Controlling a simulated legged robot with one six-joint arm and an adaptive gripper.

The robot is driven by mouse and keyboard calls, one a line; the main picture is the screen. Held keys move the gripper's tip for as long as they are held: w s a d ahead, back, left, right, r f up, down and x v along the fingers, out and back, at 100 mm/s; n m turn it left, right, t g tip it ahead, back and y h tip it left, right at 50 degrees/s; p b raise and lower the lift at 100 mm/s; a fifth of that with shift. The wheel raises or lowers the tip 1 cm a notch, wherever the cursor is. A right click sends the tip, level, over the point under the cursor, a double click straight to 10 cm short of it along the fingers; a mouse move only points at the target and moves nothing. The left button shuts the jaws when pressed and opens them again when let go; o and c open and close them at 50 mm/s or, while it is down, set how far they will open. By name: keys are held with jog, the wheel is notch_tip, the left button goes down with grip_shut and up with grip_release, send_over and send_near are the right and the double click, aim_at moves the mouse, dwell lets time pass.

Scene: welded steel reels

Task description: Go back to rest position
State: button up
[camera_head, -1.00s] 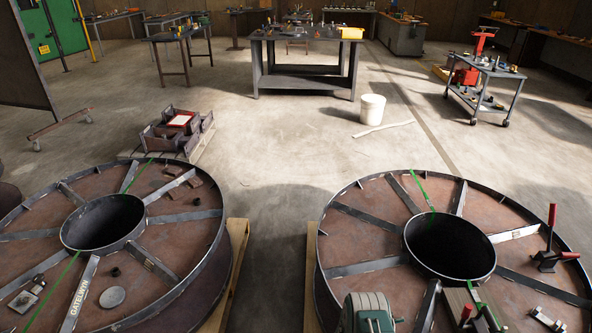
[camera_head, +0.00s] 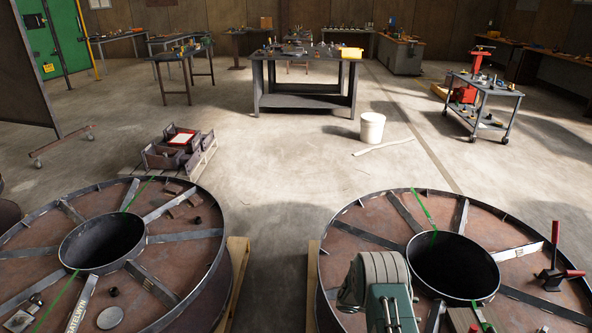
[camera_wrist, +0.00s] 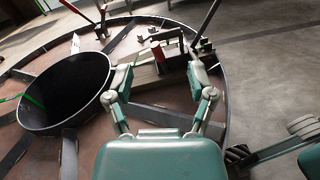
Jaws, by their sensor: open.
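My gripper (camera_wrist: 161,90) is open in the wrist view, its two teal fingers spread apart with nothing held between them. It is above the right-hand steel reel, beside the reel's dark round hub opening (camera_wrist: 65,90). Past the fingertips lie a bar and a red-handled clamp on the reel. In the head view the right reel (camera_head: 380,215) lies flat, and part of my arm covers its lower left. My fingers do not show in the head view.
A left reel (camera_head: 190,250) lies flat on timber (camera_head: 237,255). A red-handled clamp (camera_head: 555,270) stands on the right reel. Metal bins (camera_head: 172,155) on a pallet, a white bucket (camera_head: 372,128), a workbench (camera_head: 300,100) and a cart (camera_head: 485,95) stand beyond. Concrete floor between is open.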

jog(key=s+a+r+m+y, duration=0.2)
jog(key=s+r+m+y, duration=0.1)
jog(key=r, duration=0.5)
jog(key=s+a+r+m+y, duration=0.2)
jog(key=r+y, duration=0.1)
jog(key=r, duration=0.5)
jog(key=s+a+r+m+y, duration=0.2)
jog(key=s+r+m, duration=0.1)
jog(key=r, duration=0.5)
jog(key=s+a+r+m+t+y, duration=0.3)
jog(key=s+a+r, duration=0.3)
jog(key=s, duration=0.3)
jog(key=s+a+r+m+t+y, duration=0.3)
jog(key=s+a+r+t+y, duration=0.3)
jog(key=s, duration=0.4)
jog(key=shift+s+a+r, duration=0.15)
jog(key=shift+a+r, duration=0.1)
jog(key=shift+a, duration=0.1)
